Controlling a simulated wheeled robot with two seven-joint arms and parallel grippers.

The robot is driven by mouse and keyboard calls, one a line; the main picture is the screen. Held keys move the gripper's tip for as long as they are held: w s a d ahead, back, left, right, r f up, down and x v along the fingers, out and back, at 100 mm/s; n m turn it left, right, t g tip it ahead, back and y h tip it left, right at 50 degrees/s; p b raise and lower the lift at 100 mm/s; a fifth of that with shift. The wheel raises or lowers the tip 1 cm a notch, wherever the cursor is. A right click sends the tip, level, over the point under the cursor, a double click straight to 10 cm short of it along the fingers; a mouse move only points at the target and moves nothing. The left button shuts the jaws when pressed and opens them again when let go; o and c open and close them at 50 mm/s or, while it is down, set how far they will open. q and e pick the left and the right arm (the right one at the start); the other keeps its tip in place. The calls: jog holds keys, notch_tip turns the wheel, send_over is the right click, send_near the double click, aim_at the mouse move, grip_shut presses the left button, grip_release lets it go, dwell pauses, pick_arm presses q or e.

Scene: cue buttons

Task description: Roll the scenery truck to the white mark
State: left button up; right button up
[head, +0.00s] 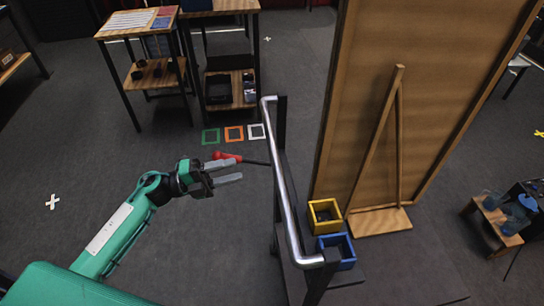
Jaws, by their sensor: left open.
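The scenery truck is a low dark platform (415,283) with a silver push bar (284,190) at its left end. It carries a tall wooden scenery flat (350,90) with a brace. A red-tipped dark lever (226,156) sticks out left from the truck. My left gripper (237,170) is open and empty, left of the push bar. Its fingers point right and overlap the lever in the picture; contact cannot be told. A white cross (52,201) lies on the floor at left. My right gripper is out of view.
Green (210,136), orange (234,134) and white (256,132) square outlines lie beyond the gripper. Yellow (325,216) and blue (345,254) boxes sit on the truck. Shelved tables (128,30) stand at back left; a small wooden stand (480,226) at right. Left floor is clear.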

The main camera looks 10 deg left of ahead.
aim_at(271, 158)
pick_arm(q)
jog(key=p+x, duration=0.2)
jog(key=x, duration=0.9)
jog(key=shift+r, duration=0.1)
jog(key=shift+w+d+p, duration=0.15)
jog(key=shift+d+p, duration=0.15)
jog(key=shift+d, duration=0.05)
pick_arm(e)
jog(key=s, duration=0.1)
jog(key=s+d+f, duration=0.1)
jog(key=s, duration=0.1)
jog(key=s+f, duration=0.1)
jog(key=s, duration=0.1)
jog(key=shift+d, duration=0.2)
pick_arm(q)
grip_shut()
